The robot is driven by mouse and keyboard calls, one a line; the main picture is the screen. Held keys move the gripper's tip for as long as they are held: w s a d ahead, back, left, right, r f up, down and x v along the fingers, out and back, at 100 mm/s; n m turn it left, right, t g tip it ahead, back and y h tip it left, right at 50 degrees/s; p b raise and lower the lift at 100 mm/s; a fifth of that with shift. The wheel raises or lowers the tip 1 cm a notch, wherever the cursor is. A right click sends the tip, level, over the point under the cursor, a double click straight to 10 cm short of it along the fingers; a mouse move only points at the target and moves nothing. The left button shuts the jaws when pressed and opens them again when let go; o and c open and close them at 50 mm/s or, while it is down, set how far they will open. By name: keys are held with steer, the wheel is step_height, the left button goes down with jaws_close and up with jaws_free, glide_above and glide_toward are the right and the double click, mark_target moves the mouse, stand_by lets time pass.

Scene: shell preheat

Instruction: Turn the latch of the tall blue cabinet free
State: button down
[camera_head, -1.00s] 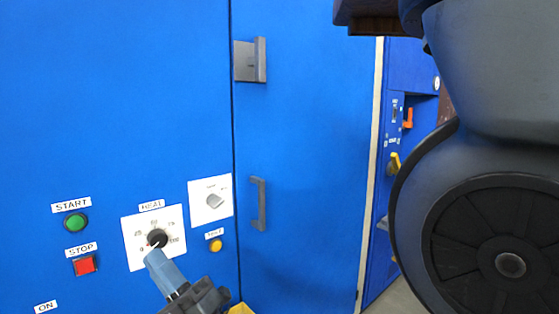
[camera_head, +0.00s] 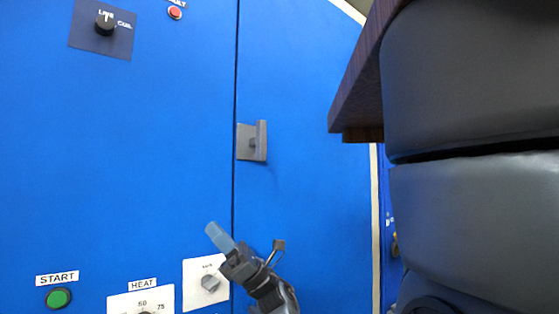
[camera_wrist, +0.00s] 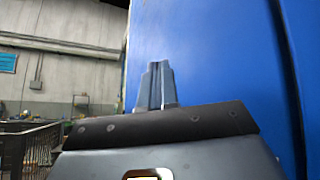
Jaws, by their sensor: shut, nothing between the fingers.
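The tall blue cabinet (camera_head: 300,60) fills most of the head view, and its blue face also shows in the wrist view (camera_wrist: 210,50). The latch (camera_head: 252,142) is a grey plate with a raised upright bar, on the door just right of the vertical seam. My gripper (camera_head: 215,230) is below and left of the latch, in front of the cabinet, apart from the latch. Its pale blue fingers are shut with nothing between them; they also show in the wrist view (camera_wrist: 156,84). The latch does not show in the wrist view. The door handle seen earlier is not visible now.
On the panel left of the seam are a green START button (camera_head: 59,298), a HEAT dial plate (camera_head: 141,300), a white knob plate (camera_head: 196,270) and a dark selector knob (camera_head: 105,24). A dark wooden edge (camera_head: 362,80) stands at the upper right. The face around the latch is clear.

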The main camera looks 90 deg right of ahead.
steer(key=s+d+r+n+g+h+b, duration=0.1)
steer(key=s+d+r+n+g+h, duration=0.1)
steer(key=s, duration=0.6)
steer(key=s+d+r+n+g+h+b, duration=0.2)
steer(key=s+d+r+n, duration=0.4)
steer(key=s+r, duration=0.3)
steer(key=s+d+r+n+g+h+b, duration=0.2)
steer(key=s+d+r+n+g+h, duration=0.1)
steer(key=s+r, duration=0.5)
steer(key=d+g+h, duration=0.1)
steer(key=d+h, duration=0.1)
steer(key=d, duration=0.1)
steer(key=shift+s+d+r+n+h, duration=0.15)
steer(key=shift+s+d+n+h, duration=0.15)
steer(key=shift+d+n, duration=0.1)
steer(key=b, duration=0.2)
glide_toward(258, 142)
steer(key=w+d+f, duration=0.2)
steer(key=w+d, duration=0.1)
steer(key=w, duration=0.1)
steer(key=shift+w+a+f, duration=0.2)
steer(key=shift+w+a, duration=0.1)
steer(key=shift+a, duration=0.25)
steer(key=shift+f, duration=0.1)
